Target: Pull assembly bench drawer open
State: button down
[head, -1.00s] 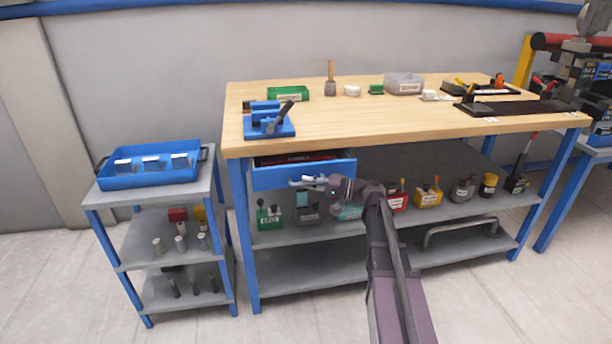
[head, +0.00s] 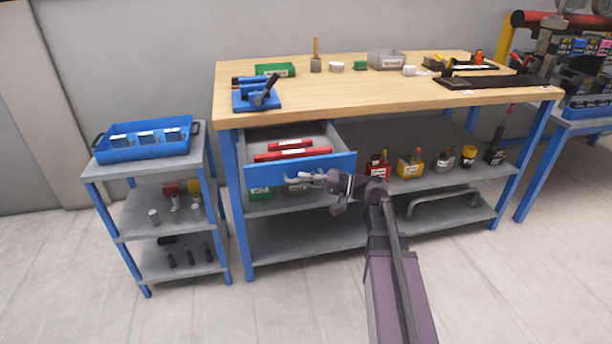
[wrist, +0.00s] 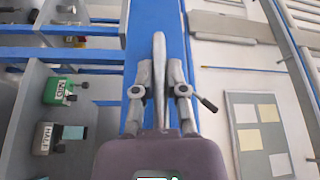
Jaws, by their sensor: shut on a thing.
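The assembly bench drawer (head: 258,178) has a blue front and a grey inside. It stands well out from under the left part of the wooden bench top (head: 350,99). Two red items (head: 291,154) with white labels lie inside it. My gripper (head: 318,177) is at the drawer front, shut on the pale drawer handle (head: 300,176). In the wrist view the handle bar (wrist: 160,75) runs between the two fingers, in front of the blue drawer front (wrist: 151,20).
A small grey cart (head: 98,171) with a blue tray (head: 125,151) stands left of the bench. Several labelled bins, including a yellow one (head: 410,167), line the shelf below. The floor (head: 310,305) in front is clear.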

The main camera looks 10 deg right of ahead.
jog(key=shift+s, duration=0.2)
jog(key=c, duration=0.7)
grip_release()
jog(key=shift+w, duration=0.1)
